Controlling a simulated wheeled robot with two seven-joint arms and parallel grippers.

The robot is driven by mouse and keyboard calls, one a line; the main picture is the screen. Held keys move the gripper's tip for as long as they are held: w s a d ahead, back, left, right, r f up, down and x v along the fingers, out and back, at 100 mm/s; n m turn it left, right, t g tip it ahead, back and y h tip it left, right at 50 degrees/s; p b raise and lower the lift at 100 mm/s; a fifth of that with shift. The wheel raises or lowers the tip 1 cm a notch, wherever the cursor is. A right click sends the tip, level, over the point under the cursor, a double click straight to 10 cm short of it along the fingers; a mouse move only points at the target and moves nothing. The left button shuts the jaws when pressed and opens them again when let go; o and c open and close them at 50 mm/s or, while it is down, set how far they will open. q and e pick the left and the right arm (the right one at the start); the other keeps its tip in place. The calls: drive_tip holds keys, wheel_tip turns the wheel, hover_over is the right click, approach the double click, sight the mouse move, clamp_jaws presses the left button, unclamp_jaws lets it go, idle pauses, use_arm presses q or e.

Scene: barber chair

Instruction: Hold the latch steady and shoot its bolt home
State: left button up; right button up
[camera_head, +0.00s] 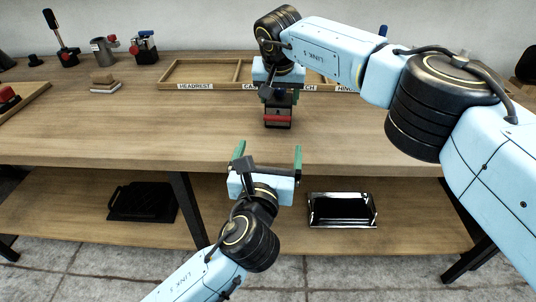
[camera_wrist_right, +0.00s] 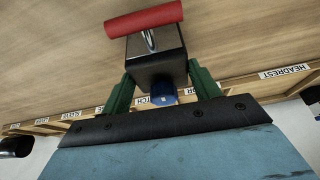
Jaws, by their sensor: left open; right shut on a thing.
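The latch (camera_wrist_right: 155,52) is a dark block with a red bar handle (camera_wrist_right: 144,20) on a metal shank and a blue round knob (camera_wrist_right: 162,92). My right gripper (camera_wrist_right: 160,70) is shut on it, with a green finger at each side. In the head view the latch (camera_head: 278,103) hangs from the right gripper above the bench, with the red handle towards the front. My left gripper (camera_head: 268,154) is open and empty at the bench's front edge, below and apart from the latch. Its green fingers point towards the bench.
A wooden tray (camera_head: 160,86) with labelled compartments lies behind the latch, partly hidden by my right arm. Clamp-like tools (camera_head: 145,48) stand at the back left, near a small block (camera_head: 103,83). Black and metal trays (camera_head: 342,223) sit on the lower shelf. The bench middle is clear.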

use_arm(q)
drive_tip(key=shift+s, duration=0.35)
use_arm(e)
drive_tip(key=shift+s+f, duration=0.25)
drive_tip(key=shift+f, duration=0.25)
drive_tip(key=shift+a, duration=0.1)
drive_tip(key=o, duration=1.8)
drive_tip(key=shift+w, duration=0.15)
drive_tip(key=shift+r, duration=0.15)
